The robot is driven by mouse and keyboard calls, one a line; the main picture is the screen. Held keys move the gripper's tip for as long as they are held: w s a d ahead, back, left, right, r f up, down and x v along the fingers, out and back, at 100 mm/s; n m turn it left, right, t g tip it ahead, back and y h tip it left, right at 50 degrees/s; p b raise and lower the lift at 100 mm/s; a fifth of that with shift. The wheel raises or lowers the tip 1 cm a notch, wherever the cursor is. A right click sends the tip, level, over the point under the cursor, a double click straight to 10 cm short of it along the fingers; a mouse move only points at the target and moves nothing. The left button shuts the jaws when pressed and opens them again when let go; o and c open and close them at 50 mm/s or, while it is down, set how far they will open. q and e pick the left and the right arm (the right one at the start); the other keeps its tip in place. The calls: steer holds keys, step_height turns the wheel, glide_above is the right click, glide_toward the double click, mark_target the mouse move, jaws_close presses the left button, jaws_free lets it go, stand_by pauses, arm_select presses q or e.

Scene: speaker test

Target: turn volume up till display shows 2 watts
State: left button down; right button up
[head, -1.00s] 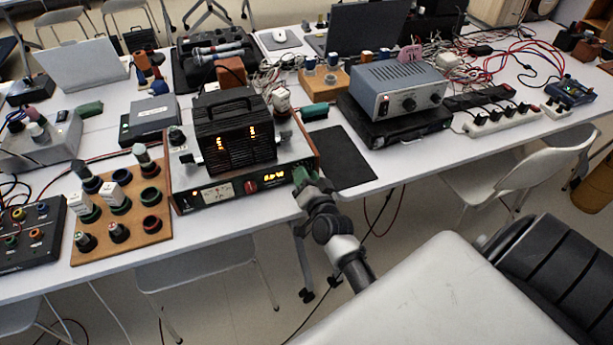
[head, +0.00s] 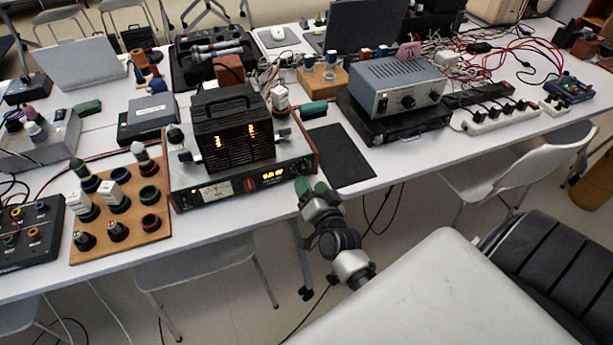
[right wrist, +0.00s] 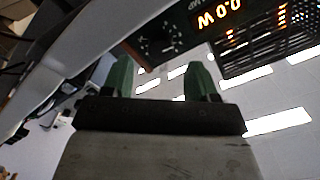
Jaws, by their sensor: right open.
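The amplifier (head: 240,188) has wooden sides and stands at the table's front edge, with a lit black unit on top. Its orange display (head: 273,174) is small in the head view; in the right wrist view the display (right wrist: 219,14) is rotated and seems to read 0.0 W. A dark volume knob (right wrist: 158,46) with white marks around it sits beside the display. My right gripper (head: 312,187) is open and empty, in front of the panel's right end. Its green fingertips (right wrist: 160,76) stand apart, short of the knob. My left gripper is out of view.
A wooden board (head: 128,222) with several knobs lies left of the amplifier. A black mat (head: 342,158) lies to its right. A grey power supply (head: 397,88) stands farther right.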

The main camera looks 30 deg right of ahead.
steer(key=v, duration=0.6)
steer(key=shift+s, duration=0.25)
steer(key=s+a+f+n+g+y, duration=0.2)
steer(key=s+a+f+n+g, duration=0.15)
steer(key=f, duration=0.65)
steer(key=s+a+f+n+g+y+p, duration=0.1)
steer(key=s+a+f+n+g, duration=0.15)
steer(key=s+f, duration=0.45)
steer(key=s+a+f+n+g+y, duration=0.2)
steer(key=a+f+g, duration=0.1)
steer(key=f, duration=0.9)
steer(key=s+d+f+n+g, duration=0.1)
steer(key=s+f, duration=0.4)
steer(key=s, duration=0.5)
steer(key=s+d+f+n+g, duration=0.1)
steer(key=s+f+n+g, duration=0.3)
steer(key=s, duration=0.7)
steer(key=shift+s+d+f+g+h+p, duration=0.4)
steer(key=shift+f+g, duration=0.45)
steer(key=shift+g, duration=0.35)
steer(key=shift+w+a, duration=0.15)
steer(key=shift+w, duration=0.05)
